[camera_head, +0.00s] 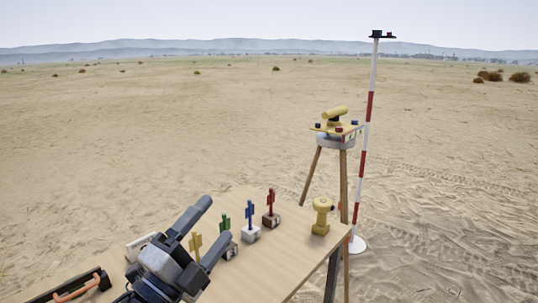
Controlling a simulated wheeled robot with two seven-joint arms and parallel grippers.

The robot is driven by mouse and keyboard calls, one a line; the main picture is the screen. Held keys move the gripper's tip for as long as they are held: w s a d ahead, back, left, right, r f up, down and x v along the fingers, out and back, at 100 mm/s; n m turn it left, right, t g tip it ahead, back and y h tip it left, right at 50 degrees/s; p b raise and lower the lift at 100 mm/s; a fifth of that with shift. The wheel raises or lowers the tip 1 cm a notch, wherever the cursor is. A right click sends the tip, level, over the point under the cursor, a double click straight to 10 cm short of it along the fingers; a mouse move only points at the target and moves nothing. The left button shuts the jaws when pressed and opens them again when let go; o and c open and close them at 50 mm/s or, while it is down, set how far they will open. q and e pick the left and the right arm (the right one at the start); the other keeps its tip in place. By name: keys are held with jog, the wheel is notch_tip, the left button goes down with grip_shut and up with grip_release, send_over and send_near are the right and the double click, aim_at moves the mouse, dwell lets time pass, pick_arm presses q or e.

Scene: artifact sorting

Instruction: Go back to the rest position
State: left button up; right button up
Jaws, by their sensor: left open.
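My left gripper (217,219) is open over the front left of the wooden table (285,250), with its two dark fingers pointing up and right. A yellow figure (196,242), a green figure (225,222), a blue figure (250,213) and a red figure (271,201) stand upright in a row on small blocks. The gripper overlaps the yellow and green ones in the picture and partly hides them; I cannot tell whether it touches them. My right gripper is out of view.
A yellow spool-shaped object (321,216) stands near the table's right edge. A dark case with an orange handle (77,289) lies at the lower left. Beyond the table stand a tripod with a yellow instrument (335,113) and a red-and-white pole (365,150). Open sand surrounds them.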

pick_arm(q)
jog(key=s+a+f+n+g+y, duration=0.2)
jog(key=a+f+n+y, duration=0.35)
jog(key=f+n, duration=0.2)
jog(key=s+a+f+n+g+y, duration=0.25)
jog(key=a+f+n+y, duration=0.35)
jog(key=n, duration=0.3)
jog(key=s+f+n+g, duration=0.3)
jog(key=s+f+g, duration=0.3)
jog(key=s, duration=0.4)
jog(key=s+f+n+g, duration=0.3)
jog(key=s+f+g, duration=0.3)
jog(key=s, duration=0.4)
jog(key=w+d+f+t+h+b, duration=0.1)
jog(key=w+d+f+t+b, duration=0.2)
jog(key=f, duration=0.4)
jog(key=w+d+f+t+h+b, duration=0.1)
jog(key=w+d+f+t+b, duration=0.2)
jog(key=f+b, duration=0.4)
jog(key=shift+d+f+m+t+h, duration=0.35)
jog(key=shift+d+f+t, duration=0.25)
jog(key=shift+t, duration=0.55)
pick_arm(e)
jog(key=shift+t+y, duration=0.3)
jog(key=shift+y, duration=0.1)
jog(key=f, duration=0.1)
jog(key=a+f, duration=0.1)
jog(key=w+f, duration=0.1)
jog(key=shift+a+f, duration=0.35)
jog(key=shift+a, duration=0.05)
